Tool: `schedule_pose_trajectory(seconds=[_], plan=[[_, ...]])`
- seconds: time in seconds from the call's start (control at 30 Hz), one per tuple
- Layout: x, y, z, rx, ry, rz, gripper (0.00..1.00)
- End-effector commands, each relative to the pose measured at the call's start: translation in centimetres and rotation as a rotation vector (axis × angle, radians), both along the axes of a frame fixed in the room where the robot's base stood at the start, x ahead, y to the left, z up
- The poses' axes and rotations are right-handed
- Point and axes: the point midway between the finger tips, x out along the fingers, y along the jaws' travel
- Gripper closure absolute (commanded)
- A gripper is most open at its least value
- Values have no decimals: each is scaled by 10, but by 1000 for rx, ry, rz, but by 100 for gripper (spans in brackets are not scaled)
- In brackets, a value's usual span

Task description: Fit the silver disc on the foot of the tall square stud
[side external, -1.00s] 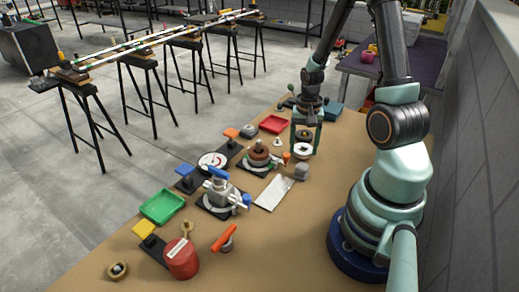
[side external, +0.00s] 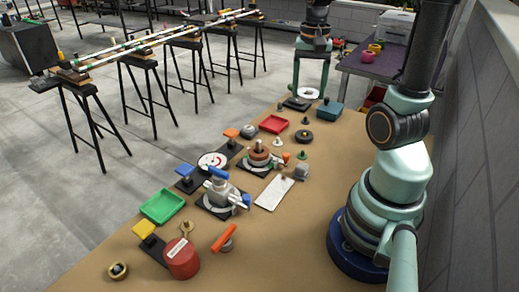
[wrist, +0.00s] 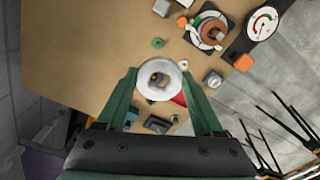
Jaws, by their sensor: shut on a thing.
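My gripper (side external: 311,88) is shut on the silver disc (side external: 309,93), a flat ring with a round hole, held level above the far end of the table. In the wrist view the disc (wrist: 171,69) sits between the green fingertips, and something dark and brownish shows through its hole. A dark plate (side external: 297,104) lies below the gripper in the side view. I cannot make out a tall square stud for certain; the fingers and disc cover part of that area.
A red tray (side external: 274,124), a teal box (side external: 330,112) and a black round piece (side external: 303,136) are near the far end. A gauge (side external: 212,161), a brown-topped fixture (side external: 258,158) and a grey-blue clamp (side external: 220,190) stand nearer. Bare table lies to the right.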

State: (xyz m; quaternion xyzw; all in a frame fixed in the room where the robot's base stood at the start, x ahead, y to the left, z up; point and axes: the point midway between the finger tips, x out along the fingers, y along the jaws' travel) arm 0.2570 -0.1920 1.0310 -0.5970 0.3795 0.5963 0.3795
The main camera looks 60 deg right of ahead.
Motion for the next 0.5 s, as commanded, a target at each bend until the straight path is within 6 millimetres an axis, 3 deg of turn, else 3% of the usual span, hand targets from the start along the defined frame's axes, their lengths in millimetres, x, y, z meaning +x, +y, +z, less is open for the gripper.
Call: schedule_pose_trajectory(seconds=[0.3, 0.5], plan=[[62, 56, -36, 2, 5, 279, 91], [85, 86, -55, 1, 2, 402, 90]])
